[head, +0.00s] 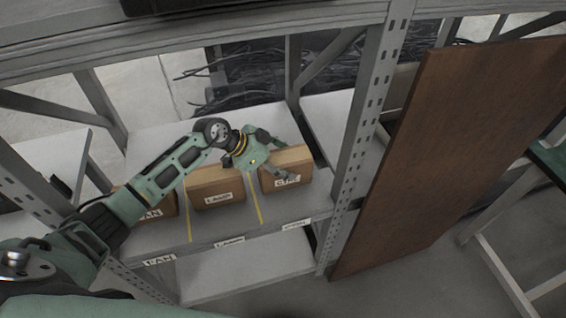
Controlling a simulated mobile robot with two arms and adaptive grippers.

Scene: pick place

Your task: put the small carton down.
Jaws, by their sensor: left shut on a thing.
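A small brown carton (298,163) with a white label is in the right bay of the grey shelf (245,229). My left gripper (279,170) reaches in over the carton's left side and is shut on it. The carton is at or just above the shelf board; I cannot tell if its underside touches. The gripper hides part of its left side, and its label is too small to read surely. My right gripper is not in view.
A second carton (215,197) stands in the middle bay, and a third carton (168,206) is partly behind my arm at left. Yellow lines divide the bays, with labels on the front edge. A perforated upright (360,130) and a brown panel (450,160) stand at right.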

